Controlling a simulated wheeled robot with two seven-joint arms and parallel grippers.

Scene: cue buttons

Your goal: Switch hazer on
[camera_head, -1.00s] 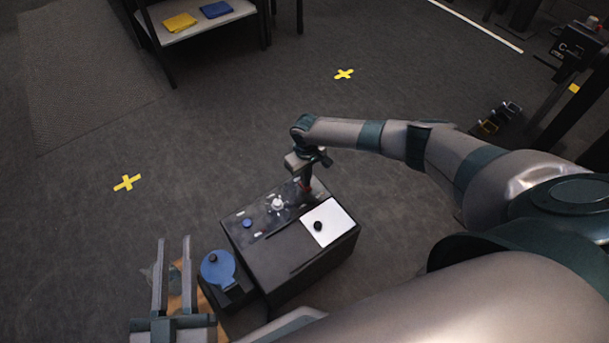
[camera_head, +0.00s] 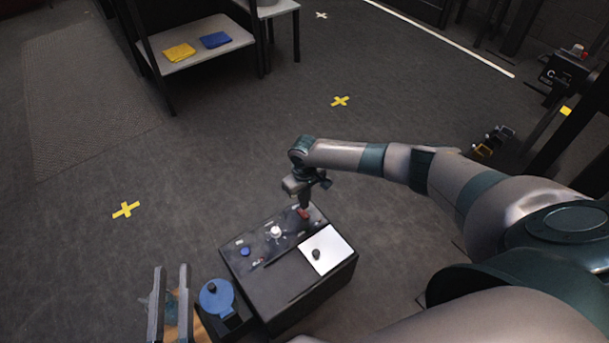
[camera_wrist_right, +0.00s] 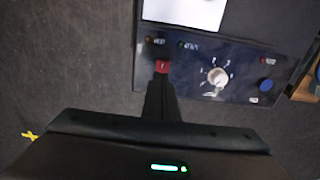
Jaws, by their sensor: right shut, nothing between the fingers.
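The hazer is a dark box (camera_head: 300,290) with a control panel on top. The panel carries a red switch (camera_head: 304,213), a white dial (camera_head: 275,232) and a blue button (camera_head: 245,251). In the right wrist view the red switch (camera_wrist_right: 162,67), the dial (camera_wrist_right: 215,77) and the blue button (camera_wrist_right: 266,85) show on the dark panel. My right gripper (camera_head: 305,204) is shut and empty, pointing down, its tips at the red switch; I cannot tell whether they touch. The switch's position is unclear. My left gripper (camera_head: 170,278) is open left of the box.
A white plate (camera_head: 327,249) with a black knob lies on the box. A blue round lid (camera_head: 216,297) sits beside the box, close to my left gripper. A shelf (camera_head: 200,42) with yellow and blue cloths stands behind. The floor beyond the box is clear, with yellow crosses.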

